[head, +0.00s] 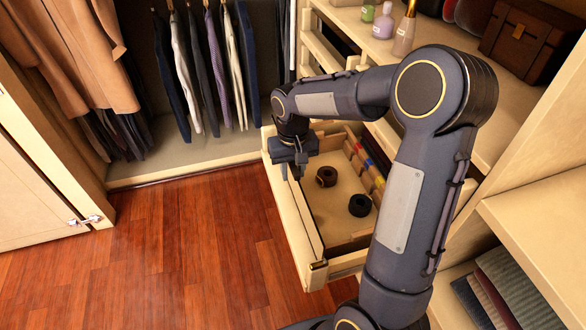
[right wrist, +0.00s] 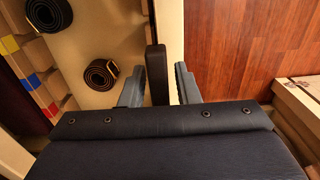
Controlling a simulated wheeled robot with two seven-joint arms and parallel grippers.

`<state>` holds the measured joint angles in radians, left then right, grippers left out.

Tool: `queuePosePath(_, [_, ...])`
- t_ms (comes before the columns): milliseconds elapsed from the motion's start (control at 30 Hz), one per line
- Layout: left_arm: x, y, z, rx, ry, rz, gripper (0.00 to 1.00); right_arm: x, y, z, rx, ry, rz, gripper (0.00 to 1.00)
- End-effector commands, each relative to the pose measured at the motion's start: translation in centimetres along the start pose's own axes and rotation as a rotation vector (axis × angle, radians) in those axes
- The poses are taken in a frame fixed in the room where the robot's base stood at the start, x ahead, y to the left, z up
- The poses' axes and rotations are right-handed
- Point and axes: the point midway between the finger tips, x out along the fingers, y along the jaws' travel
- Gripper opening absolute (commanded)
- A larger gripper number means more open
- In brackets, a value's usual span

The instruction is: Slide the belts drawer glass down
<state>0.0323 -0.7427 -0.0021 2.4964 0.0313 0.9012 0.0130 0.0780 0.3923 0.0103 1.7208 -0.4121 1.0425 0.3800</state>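The belts drawer (head: 290,215) is pulled out, with a pale wooden frame and rolled belts inside. No clear glass pane can be made out in it. My right gripper (head: 296,168) is over the drawer's outer side, pointing down. In the right wrist view its two fingers (right wrist: 158,88) are apart, on either side of a dark upright bar (right wrist: 156,70) at the drawer's edge. A narrow gap shows between the bar and the right finger; contact on the left is unclear. My left gripper is not in view.
A brown rolled belt (head: 326,176) and a black one (head: 360,206) lie in the drawer, beside a divider with small coloured items. Hanging clothes (head: 205,65) are behind. The wooden floor (head: 190,250) is clear.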

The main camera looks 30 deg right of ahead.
Motion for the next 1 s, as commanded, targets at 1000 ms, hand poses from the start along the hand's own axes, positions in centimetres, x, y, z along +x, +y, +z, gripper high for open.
queuePosePath(1000, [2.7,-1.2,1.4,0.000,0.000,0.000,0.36,6.2,0.0,0.1,-0.001,-0.003,0.000,0.00])
